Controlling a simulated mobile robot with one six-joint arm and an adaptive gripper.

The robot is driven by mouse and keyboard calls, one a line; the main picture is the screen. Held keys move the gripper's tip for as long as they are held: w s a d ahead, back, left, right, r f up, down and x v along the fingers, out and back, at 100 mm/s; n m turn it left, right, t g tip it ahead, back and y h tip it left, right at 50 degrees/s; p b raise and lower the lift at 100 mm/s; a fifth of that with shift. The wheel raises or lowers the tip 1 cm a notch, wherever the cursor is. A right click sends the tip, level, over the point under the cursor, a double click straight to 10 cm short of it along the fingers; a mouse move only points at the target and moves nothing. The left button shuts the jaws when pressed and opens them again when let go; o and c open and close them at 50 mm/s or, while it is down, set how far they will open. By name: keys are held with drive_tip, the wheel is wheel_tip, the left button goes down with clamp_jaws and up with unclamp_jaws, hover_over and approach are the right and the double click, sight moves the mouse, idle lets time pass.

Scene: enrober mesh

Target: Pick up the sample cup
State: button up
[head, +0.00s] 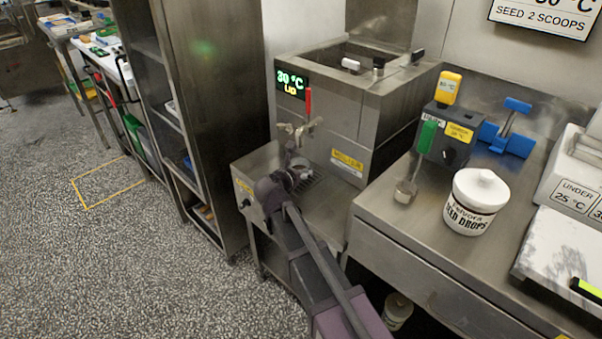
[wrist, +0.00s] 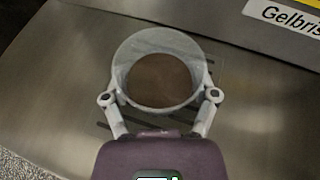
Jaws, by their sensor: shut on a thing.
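The sample cup (wrist: 157,42) is a clear, see-through round cup with brown liquid in it, seen from above in the wrist view. My gripper (wrist: 160,97) has a finger on each side of the cup and is shut on it. In the head view my gripper (head: 292,173) is under the tap of the steel tank, over the slotted drip grate. The cup is small and partly hidden there. I cannot tell whether its base touches the grate.
The steel tank (head: 335,115) with a red-handled tap (head: 308,103) stands just behind and above my gripper. To the right, a steel bench (head: 400,228) carries a white seed drops tub (head: 477,203) and a scoop (head: 406,190). A tall steel rack (head: 205,110) stands left.

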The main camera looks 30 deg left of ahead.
sight(303, 159)
drive_tip(key=shift+r, duration=0.1)
idle(0.3)
wheel_tip(303, 159, up, 4)
drive_tip(key=p, duration=0.3)
drive_tip(key=shift+f+p, duration=0.25)
drive_tip(key=shift+p, duration=0.15)
drive_tip(key=s+d, duration=0.2)
drive_tip(key=s, duration=0.2)
drive_tip(key=s+d, duration=0.2)
drive_tip(key=s, duration=0.2)
drive_tip(key=s+d+r+p, duration=0.1)
drive_tip(key=s+d, duration=0.1)
drive_tip(key=s, duration=0.3)
drive_tip(key=shift+d+r, duration=0.1)
drive_tip(key=shift+d, duration=0.3)
drive_tip(key=shift+s+d, duration=0.25)
drive_tip(key=shift+s, duration=0.35)
drive_tip(key=shift+s, duration=0.1)
